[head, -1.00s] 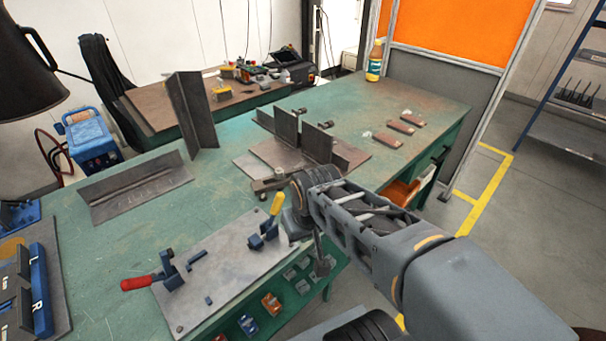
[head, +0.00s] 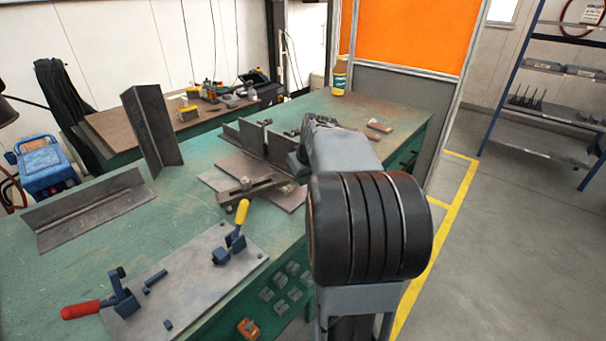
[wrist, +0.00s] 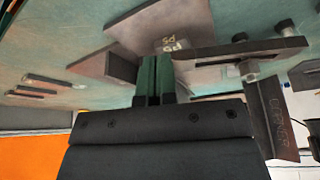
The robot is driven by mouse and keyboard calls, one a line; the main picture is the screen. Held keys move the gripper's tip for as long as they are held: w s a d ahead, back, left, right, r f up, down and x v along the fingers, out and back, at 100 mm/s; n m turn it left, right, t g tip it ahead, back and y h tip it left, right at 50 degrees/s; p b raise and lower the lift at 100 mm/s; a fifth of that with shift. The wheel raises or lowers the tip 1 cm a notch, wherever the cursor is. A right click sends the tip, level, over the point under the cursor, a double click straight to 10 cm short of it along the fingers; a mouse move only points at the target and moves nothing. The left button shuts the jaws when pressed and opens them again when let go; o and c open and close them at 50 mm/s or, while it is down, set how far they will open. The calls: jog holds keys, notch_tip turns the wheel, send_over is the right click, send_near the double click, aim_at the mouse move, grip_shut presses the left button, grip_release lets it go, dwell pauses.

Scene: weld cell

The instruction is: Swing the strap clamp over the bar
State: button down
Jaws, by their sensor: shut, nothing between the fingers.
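The strap clamp (head: 262,187) is a dark slotted strap with a nut on it. It lies at the front of a brown steel plate (head: 226,157) on the green bench. In the wrist view the strap (wrist: 212,59) shows to the right of my gripper (wrist: 156,62), with a bolt by its slot. My green fingers are shut together and empty, apart from the strap in the picture; their depth gap is unclear. In the head view my arm hides the fingers. I cannot tell for certain which piece is the bar; upright steel plates (head: 252,138) stand behind the strap.
A fixture plate (head: 190,275) with a red-handled clamp (head: 82,310) and a yellow-handled clamp (head: 240,218) lies at the near edge. Angle pieces (head: 150,130) stand at left. A bottle (head: 339,76) stands at the far end. The bench between is mostly clear.

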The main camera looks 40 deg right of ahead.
aim_at(290, 182)
jog(key=x, duration=0.4)
jog(key=shift+w+f+b, duration=0.3)
jog(key=shift+b, duration=0.05)
jog(key=shift+w+d+r, duration=0.1)
jog(key=shift+w+r, duration=0.05)
jog(key=shift+w, duration=0.85)
jog(key=shift+w+d, duration=0.1)
jog(key=shift+w, duration=0.6)
jog(key=shift+w+d+r+p, duration=0.1)
jog(key=shift+w+d+p, duration=0.1)
jog(key=shift+w+p, duration=0.35)
jog(key=shift+w+d+r+p, duration=0.1)
jog(key=shift+w+d+p, duration=0.15)
jog(key=shift+w+p, duration=0.25)
jog(key=shift+w+d+f, duration=0.1)
jog(key=shift+w+f, duration=0.05)
jog(key=shift+w, duration=0.3)
jog(key=shift+s, duration=0.1)
